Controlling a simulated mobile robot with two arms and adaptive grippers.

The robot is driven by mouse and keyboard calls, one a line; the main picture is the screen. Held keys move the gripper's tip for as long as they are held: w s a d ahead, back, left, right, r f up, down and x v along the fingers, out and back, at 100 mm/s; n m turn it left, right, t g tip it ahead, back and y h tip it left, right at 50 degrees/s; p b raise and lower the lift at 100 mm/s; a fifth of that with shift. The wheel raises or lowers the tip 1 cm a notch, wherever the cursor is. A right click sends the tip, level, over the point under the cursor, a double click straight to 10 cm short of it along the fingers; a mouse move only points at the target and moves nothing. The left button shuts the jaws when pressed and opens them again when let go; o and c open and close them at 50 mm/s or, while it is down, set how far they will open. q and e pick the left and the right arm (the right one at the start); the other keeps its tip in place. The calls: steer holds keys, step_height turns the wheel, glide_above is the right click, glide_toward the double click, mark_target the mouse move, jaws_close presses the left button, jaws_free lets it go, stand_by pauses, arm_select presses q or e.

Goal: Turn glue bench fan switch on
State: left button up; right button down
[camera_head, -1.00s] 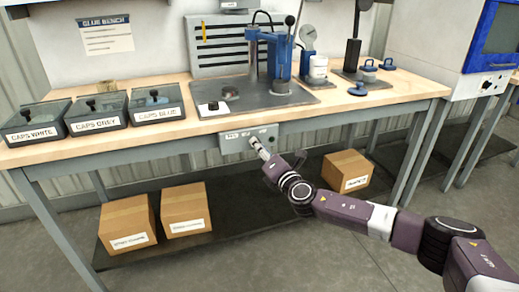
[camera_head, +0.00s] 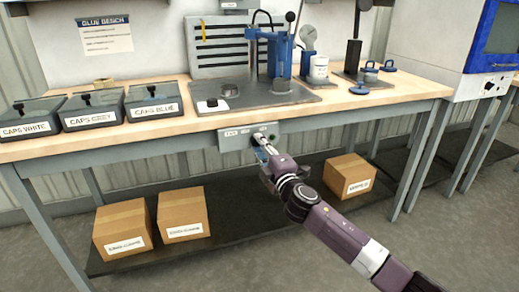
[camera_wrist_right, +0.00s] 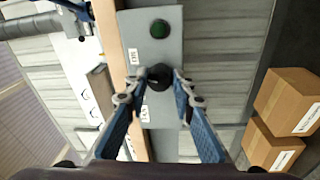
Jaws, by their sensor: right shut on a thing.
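The grey switch panel (camera_head: 232,139) is mounted under the front edge of the glue bench. In the right wrist view the panel (camera_wrist_right: 143,48) carries a round black knob (camera_wrist_right: 159,76) and a dark green round button or lamp (camera_wrist_right: 159,28). My right gripper (camera_head: 259,142) is at the panel. In the right wrist view its blue-grey fingers (camera_wrist_right: 160,82) are closed on the black knob, one fingertip on each side. The panel's small labels cannot be read clearly. My left gripper is not in view.
The wooden bench top (camera_head: 205,126) carries three cap boxes (camera_head: 93,118) and a blue press (camera_head: 278,50). Below are several cardboard boxes (camera_head: 125,222) on the dark lower shelf (camera_head: 240,215). The space in front of the panel holds only my arm.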

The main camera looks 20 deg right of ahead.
steer(key=shift+f+m, duration=0.2)
steer(key=shift+m, duration=1)
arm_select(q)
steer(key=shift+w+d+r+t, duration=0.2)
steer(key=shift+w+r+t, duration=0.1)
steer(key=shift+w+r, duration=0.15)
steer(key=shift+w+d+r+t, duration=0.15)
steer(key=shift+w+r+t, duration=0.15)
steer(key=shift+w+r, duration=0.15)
arm_select(e)
steer(key=shift+m+h, duration=0.3)
steer(key=shift+m, duration=0.4)
steer(key=c, duration=1.6)
jaws_free()
steer(key=shift+r, duration=0.1)
steer(key=s, duration=0.8)
steer(key=s+f, duration=0.1)
steer(key=s, duration=0.3)
steer(key=shift+d+f, duration=0.1)
steer(key=shift+d, duration=0.25)
